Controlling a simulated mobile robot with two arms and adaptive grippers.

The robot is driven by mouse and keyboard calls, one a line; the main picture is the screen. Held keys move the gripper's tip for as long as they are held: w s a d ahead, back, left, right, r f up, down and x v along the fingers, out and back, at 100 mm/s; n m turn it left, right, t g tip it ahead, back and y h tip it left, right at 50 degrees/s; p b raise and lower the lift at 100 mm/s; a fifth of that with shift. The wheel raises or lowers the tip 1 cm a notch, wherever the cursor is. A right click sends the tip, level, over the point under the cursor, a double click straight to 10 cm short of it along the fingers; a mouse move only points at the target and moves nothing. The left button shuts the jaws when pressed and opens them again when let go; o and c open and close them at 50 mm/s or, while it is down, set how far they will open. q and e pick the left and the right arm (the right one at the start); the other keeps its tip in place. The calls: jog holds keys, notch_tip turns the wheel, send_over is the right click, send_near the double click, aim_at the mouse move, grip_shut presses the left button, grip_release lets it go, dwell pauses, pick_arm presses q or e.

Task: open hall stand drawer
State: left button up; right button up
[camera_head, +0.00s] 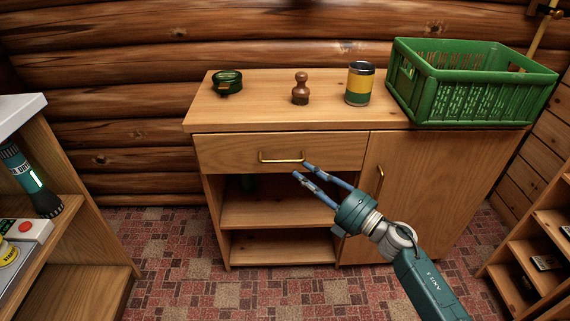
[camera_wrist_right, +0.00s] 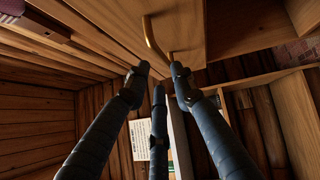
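The hall stand (camera_head: 235,118) is a wooden cabinet against the log wall. Its drawer (camera_head: 225,153) sits under the top on the left and looks shut, its front flush with the cabinet. The drawer's brass handle (camera_head: 281,161) is a horizontal bar; it also shows in the wrist view (camera_wrist_right: 149,36). My right gripper (camera_head: 302,169) is in front of the drawer, just right of the handle. Its fingers (camera_wrist_right: 159,73) are spread, with nothing between them. The fingertips are close to the handle but do not hold it; whether they touch is unclear. My left gripper is out of view.
A door (camera_head: 420,190) with a brass handle is right of the drawer. Shelving units (camera_head: 85,240) flank both sides. Open floor lies in front.

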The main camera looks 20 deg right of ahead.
aim_at(286, 162)
jog(key=x, duration=0.8)
jog(key=shift+w+f, duration=0.1)
jog(key=shift+c, duration=0.3)
grip_shut()
